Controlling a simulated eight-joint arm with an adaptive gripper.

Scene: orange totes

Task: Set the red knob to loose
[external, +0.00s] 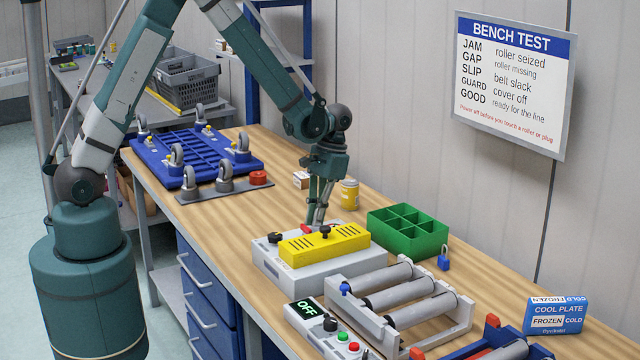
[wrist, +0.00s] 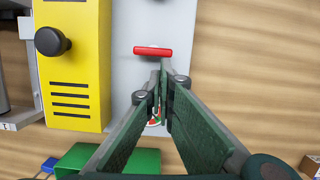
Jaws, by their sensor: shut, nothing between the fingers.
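The red knob (wrist: 153,51) is a bar-shaped handle on top of the grey box (wrist: 122,62), beside its yellow cover (wrist: 78,30). In the external view a small red part of the knob (external: 307,227) shows by my fingertips. My gripper (wrist: 161,64) is shut and empty, pointing down, with its tips close to the knob; it also shows in the external view (external: 315,221). I cannot tell whether they touch. A small red, green and white marking (wrist: 154,121) is partly hidden behind my fingers. No lettering for loose is readable.
Black knobs stand on the yellow cover (external: 342,240) and the grey box's left end. A green divided bin (external: 428,241), yellow can (external: 349,194) and blue padlock (external: 443,259) are nearby. The roller frame (external: 465,322) stands in front. A blue dolly (external: 190,158) lies behind.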

